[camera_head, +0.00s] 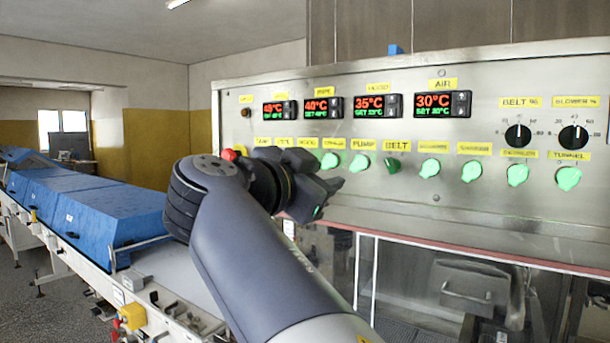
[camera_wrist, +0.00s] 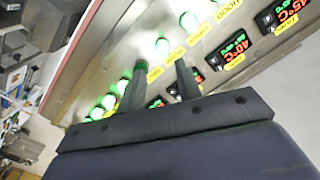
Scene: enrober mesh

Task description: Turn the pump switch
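The pump switch (camera_head: 359,163) is a glowing green knob under the yellow PUMP label (camera_head: 363,145) on the steel control panel. My gripper (camera_head: 329,186) is left of and below it in the head view, in front of the panel. In the wrist view the two dark fingers of my gripper (camera_wrist: 160,66) are apart, with nothing between them. They point at the panel's row of glowing knobs, such as one knob (camera_wrist: 162,46) just beyond the fingertips. I cannot tell which knob there is the pump switch.
The belt switch (camera_head: 393,166), a darker green, sits just right of the pump switch. Another green knob (camera_head: 330,161) sits left of it, close to my gripper. Several more knobs and red displays (camera_head: 443,104) fill the panel. A blue-covered conveyor (camera_head: 110,217) stands at left.

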